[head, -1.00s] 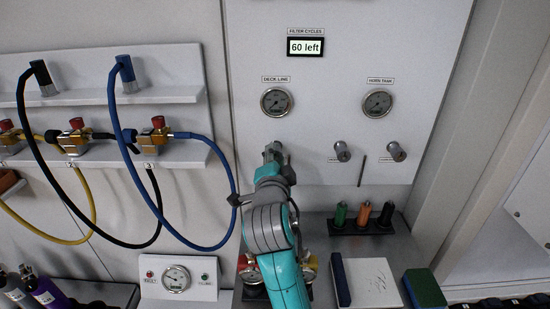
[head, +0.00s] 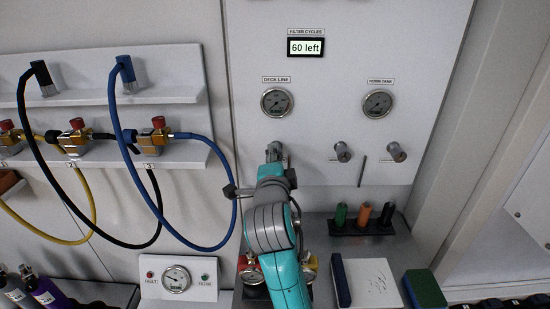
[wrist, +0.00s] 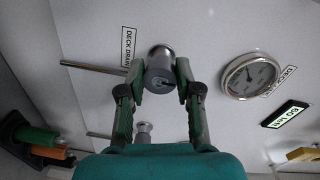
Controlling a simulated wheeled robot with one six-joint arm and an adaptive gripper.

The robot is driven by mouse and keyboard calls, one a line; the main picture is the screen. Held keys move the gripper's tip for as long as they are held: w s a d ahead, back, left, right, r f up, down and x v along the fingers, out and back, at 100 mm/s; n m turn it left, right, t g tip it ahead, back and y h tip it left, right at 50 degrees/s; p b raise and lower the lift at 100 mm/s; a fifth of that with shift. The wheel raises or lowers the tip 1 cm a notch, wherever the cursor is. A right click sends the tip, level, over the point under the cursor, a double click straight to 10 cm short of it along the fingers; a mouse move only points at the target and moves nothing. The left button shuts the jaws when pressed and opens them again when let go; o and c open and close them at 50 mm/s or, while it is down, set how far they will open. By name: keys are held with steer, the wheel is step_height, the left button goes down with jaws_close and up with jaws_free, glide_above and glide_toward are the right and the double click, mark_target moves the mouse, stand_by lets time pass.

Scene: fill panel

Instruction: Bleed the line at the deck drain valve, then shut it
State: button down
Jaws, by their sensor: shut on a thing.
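The deck drain valve (wrist: 160,72) is a round grey metal knob on the white panel, beside its "DECK DRAIN" label (wrist: 128,48). A thin metal rod (wrist: 92,67) extends left from beside it in the wrist view. My gripper (wrist: 160,80) is shut on the knob, one finger on each side. In the head view my gripper (head: 274,155) is below the deck line gauge (head: 277,102) and covers most of the valve. The gauge also shows in the wrist view (wrist: 248,76); its reading is too small to tell.
Two similar knobs (head: 342,152) (head: 396,152) sit to the right, with a thin rod (head: 362,171) between them. The filter display (head: 306,47) reads "60 left". Colored handles (head: 364,213) stand below. A blue hose (head: 235,190) loops close to my arm's left.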

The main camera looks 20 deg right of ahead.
steer(key=c, duration=0.8)
jaws_free()
steer(key=shift+f, duration=0.2)
steer(key=shift+r, duration=0.1)
steer(key=shift+s+a, duration=0.1)
steer(key=v, duration=1.1)
steer(key=shift+s+a, duration=0.15)
steer(key=shift+s, duration=0.2)
steer(key=shift+s, duration=0.1)
